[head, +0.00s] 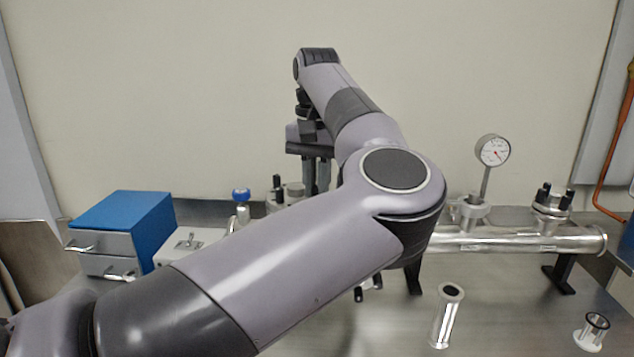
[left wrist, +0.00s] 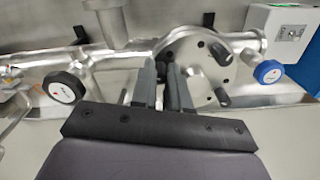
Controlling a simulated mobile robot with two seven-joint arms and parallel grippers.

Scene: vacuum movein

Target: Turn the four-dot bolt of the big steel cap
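The big steel cap (left wrist: 200,72) is a round steel disc with several black bolts, on a steel pipe body in the left wrist view. One bolt (left wrist: 222,97) sticks out at its lower right and another (left wrist: 220,50) at its upper right. I cannot make out dot marks on any bolt. My left gripper (left wrist: 162,68) is at the left side of the cap, its two fingers parted by a narrow gap. The fingers hide part of the cap's left rim. In the head view my left gripper (head: 316,178) points down behind my arm, which hides the cap. My right gripper is out of view.
In the head view a blue drawer box (head: 125,225) stands left, a pressure gauge (head: 494,151) right. Loose steel tubes (head: 445,318) stand at front right.

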